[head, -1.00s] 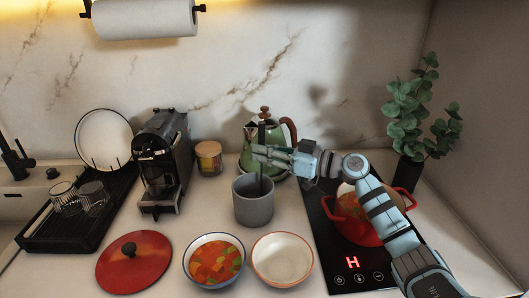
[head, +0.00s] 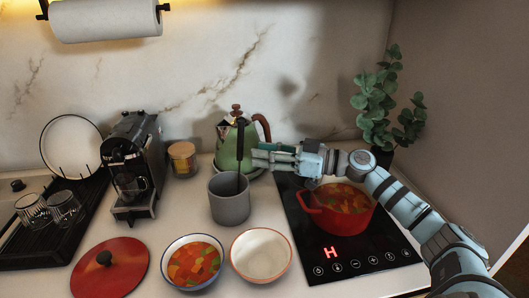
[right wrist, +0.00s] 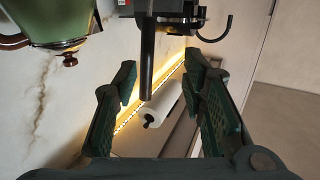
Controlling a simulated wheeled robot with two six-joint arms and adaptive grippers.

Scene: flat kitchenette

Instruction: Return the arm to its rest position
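My right gripper (head: 258,158) reaches in from the right, to the right of a black upright handle (head: 240,145) that stands in a grey crock (head: 229,205). In the right wrist view the gripper's two fingers (right wrist: 163,90) are spread wide. The black handle (right wrist: 147,60) shows there beyond and between the fingers, and nothing is gripped. My right arm (head: 400,205) stretches over the right side of the counter, behind and beside the red pot. My left gripper is in neither view.
A red pot (head: 338,222) of soup stands on the black cooktop (head: 345,262). A green kettle (head: 229,148) is behind the gripper, and a plant (head: 380,110) is behind the arm. Two bowls, one with soup (head: 193,263) and one empty (head: 262,256), and a red lid (head: 110,270) lie in front.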

